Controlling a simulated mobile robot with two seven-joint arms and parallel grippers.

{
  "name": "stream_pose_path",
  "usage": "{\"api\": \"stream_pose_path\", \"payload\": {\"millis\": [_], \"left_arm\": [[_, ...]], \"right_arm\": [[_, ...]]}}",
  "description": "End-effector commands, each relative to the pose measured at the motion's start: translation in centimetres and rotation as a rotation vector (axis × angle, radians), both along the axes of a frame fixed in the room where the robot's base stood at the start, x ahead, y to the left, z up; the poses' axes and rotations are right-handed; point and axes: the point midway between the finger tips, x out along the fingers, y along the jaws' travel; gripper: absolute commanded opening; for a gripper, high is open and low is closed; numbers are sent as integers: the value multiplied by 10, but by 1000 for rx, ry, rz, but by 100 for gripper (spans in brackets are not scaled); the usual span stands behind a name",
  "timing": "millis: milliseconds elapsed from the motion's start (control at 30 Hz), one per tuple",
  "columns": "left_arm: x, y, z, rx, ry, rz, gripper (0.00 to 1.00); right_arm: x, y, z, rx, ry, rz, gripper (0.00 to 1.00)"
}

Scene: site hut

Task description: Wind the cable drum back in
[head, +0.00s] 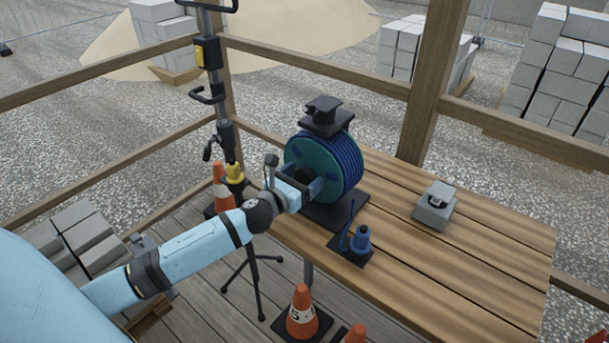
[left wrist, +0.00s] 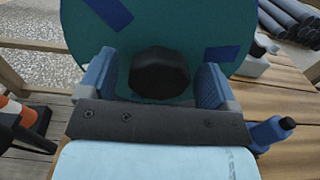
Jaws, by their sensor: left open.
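The cable drum (head: 345,163) stands on a black base on the wooden table, with a teal side disc and blue cable wound on it. A dark faceted knob (left wrist: 159,72) sticks out from the disc towards my left gripper (head: 308,184). In the left wrist view, the gripper's two blue fingers stand open on either side of the knob, with a gap visible on both sides. The gripper partly hides the knob in the head view. A blue plug (head: 361,240) stands on a small black plate in front of the drum. My right gripper is not in view.
A grey box (head: 434,206) sits on the table to the right, with bare planks (head: 470,260) around it. A black tripod stand (head: 256,280) and orange cones (head: 302,315) are on the floor by the table. Wooden rails and a post (head: 432,90) border the table's back.

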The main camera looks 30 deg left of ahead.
Motion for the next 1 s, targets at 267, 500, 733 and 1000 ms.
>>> {"api": "stream_pose_path", "payload": {"millis": [267, 500, 733, 1000], "left_arm": [[8, -1, 0, -1, 0, -1, 84], [7, -1, 0, -1, 0, 0, 59], [8, -1, 0, -1, 0, 0, 19], [19, -2, 0, -35, 3, 0, 19]], "right_arm": [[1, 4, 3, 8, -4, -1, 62], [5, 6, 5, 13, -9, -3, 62], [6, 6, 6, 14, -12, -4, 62], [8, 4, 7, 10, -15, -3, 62]]}}
